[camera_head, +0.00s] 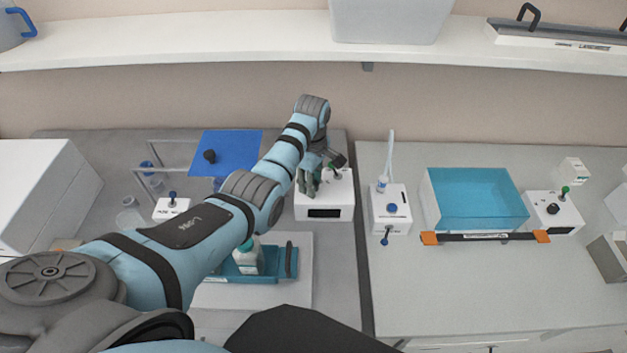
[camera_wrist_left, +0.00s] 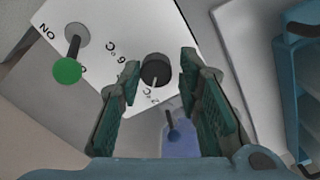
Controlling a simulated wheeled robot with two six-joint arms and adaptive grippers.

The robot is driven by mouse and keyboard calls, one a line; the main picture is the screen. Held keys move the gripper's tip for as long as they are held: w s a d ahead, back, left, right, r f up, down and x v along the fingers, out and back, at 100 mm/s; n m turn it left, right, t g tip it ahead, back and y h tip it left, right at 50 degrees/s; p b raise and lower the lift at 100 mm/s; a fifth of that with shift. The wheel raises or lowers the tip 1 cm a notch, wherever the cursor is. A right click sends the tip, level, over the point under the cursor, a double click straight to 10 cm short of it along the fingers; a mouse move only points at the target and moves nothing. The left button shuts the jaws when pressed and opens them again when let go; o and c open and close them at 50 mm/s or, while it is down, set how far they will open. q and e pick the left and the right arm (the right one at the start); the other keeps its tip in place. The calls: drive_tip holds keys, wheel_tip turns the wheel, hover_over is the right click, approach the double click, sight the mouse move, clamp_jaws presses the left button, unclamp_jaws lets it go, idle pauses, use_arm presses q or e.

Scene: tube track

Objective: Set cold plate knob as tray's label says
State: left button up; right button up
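The white control box (camera_head: 325,207) stands at the back of the left counter. In the left wrist view its panel (camera_wrist_left: 110,25) carries a black knob (camera_wrist_left: 155,68), "ON", "6°C" and "2°C" prints, and a green-balled lever (camera_wrist_left: 68,70). A pale mark at the knob's lower edge lies toward "2°C". My left gripper (camera_head: 320,174) is over the box; in its wrist view the open fingers (camera_wrist_left: 159,66) are on either side of the knob; contact is unclear. The teal tray (camera_head: 240,276) holds a bottle (camera_head: 248,256) on a white plate (camera_head: 300,295). No tray label is readable. My right gripper is out of view.
A blue-lidded rack (camera_head: 232,146) and small switch box (camera_head: 171,208) stand left of the arm. Another white box (camera_head: 390,210), a teal-filled bath (camera_head: 475,200) and a knobbed box (camera_head: 552,214) stand right. A shelf (camera_head: 260,42) spans above. The right counter's front is clear.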

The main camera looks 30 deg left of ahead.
use_arm(q)
drive_tip(key=shift+w+f, duration=0.1)
drive_tip(key=shift+w, duration=0.1)
clamp_jaws()
drive_tip(key=shift+d, duration=0.1)
drive_tip(key=shift+m, duration=0.4)
drive_tip(key=m, duration=0.2)
drive_tip(key=shift+s+m, duration=0.1)
drive_tip(key=shift+m, duration=0.3)
drive_tip(key=m, duration=0.4)
drive_tip(key=shift+m, duration=0.3)
drive_tip(key=m, duration=0.9)
drive_tip(key=shift+m, duration=0.3)
drive_tip(key=shift+f, duration=0.1)
